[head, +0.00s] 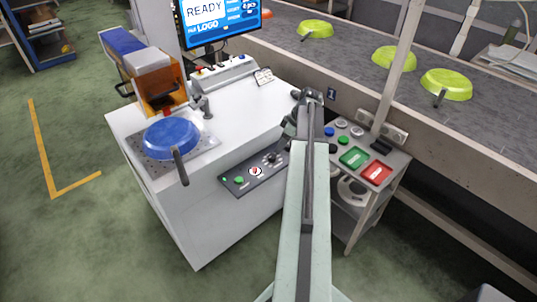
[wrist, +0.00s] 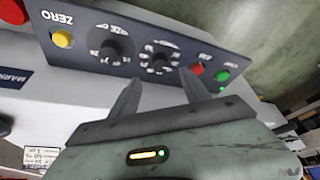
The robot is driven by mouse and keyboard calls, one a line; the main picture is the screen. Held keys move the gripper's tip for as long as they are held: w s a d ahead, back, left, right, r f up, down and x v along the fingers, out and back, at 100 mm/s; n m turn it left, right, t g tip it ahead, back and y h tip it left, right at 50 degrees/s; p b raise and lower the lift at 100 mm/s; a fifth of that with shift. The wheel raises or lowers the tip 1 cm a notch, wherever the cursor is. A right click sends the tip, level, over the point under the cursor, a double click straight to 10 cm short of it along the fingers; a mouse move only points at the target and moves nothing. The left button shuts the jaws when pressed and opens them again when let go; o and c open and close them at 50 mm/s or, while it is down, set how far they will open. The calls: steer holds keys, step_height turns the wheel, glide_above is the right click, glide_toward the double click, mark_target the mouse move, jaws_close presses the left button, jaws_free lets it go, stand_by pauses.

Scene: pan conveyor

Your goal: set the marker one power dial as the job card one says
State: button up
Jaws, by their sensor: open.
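The white marker machine (head: 205,215) has a dark control panel (head: 230,176) on its near side. In the wrist view the panel (wrist: 85,60) appears upside down, with two black dials: one (wrist: 110,46) nearer the ZERO label and one (wrist: 158,57) nearer the red button. Which one is the power dial I cannot read. My gripper (wrist: 160,80) is open and empty, its fingertips apart from the panel, roughly in line with the second dial.
A blue pan (head: 171,138) sits on the machine's plate. A screen (head: 222,20) reads READY. Green pans (head: 446,85) ride on the conveyor (head: 345,58) behind. A stand with green and red buttons (head: 376,173) is right of my arm.

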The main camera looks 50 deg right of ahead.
mark_target(273, 156)
steer(key=b+x, duration=0.7)
steer(key=x, duration=0.1)
steer(key=shift+r, duration=0.1)
jaws_close()
